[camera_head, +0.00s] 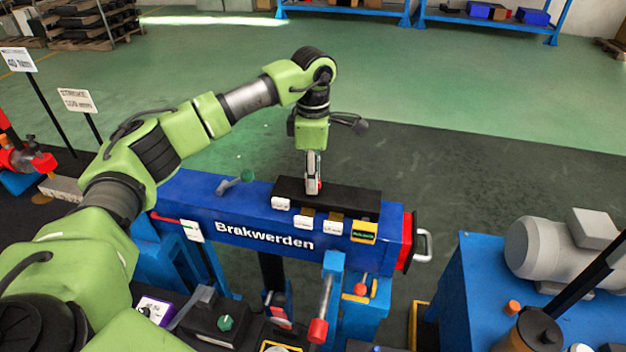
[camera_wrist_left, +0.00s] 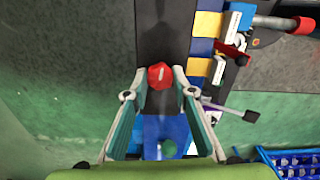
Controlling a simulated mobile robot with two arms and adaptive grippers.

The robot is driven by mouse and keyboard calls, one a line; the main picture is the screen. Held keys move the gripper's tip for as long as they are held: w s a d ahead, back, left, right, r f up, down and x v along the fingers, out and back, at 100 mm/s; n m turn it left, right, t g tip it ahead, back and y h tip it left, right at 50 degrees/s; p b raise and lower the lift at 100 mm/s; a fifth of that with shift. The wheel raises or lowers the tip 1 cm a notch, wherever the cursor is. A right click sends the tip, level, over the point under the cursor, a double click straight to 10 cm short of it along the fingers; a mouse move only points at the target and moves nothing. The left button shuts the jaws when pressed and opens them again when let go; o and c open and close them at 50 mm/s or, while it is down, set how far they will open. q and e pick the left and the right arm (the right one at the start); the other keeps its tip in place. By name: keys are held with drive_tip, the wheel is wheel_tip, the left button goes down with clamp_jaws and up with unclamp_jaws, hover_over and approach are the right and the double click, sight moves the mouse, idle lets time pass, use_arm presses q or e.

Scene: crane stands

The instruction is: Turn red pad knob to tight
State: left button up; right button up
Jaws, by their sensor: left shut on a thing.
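The red pad knob (camera_wrist_left: 160,76) sits on the dark pad (camera_head: 350,200) on top of the blue beam marked "Brakwerden" (camera_head: 195,200). It has a white mark that points along the pad in the left wrist view. My left gripper (camera_head: 314,186) comes down from above and is shut on the knob; the fingertips (camera_wrist_left: 160,88) flank it on both sides. In the head view the fingers hide most of the knob, and only a red sliver (camera_head: 319,184) shows. My right gripper is not in view.
White and yellow tags (camera_head: 363,231) line the pad's front side. A green-knobbed lever (camera_head: 247,176) stands left of the pad on the beam. A red end cap with a metal handle (camera_head: 423,245) is at the right. A grey motor (camera_head: 560,255) stands on a blue bench farther right.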

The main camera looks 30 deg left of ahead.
use_arm(q)
drive_tip(key=m+b, duration=0.1)
drive_tip(key=m, duration=0.2)
drive_tip(key=shift+m, duration=0.3)
drive_tip(key=m, duration=0.3)
drive_tip(key=shift+m, duration=0.3)
drive_tip(key=m, duration=0.3)
drive_tip(key=shift+m+b, duration=0.3)
drive_tip(key=shift+b, duration=0.1)
drive_tip(key=shift+m, duration=1.6)
drive_tip(key=o, duration=1.1)
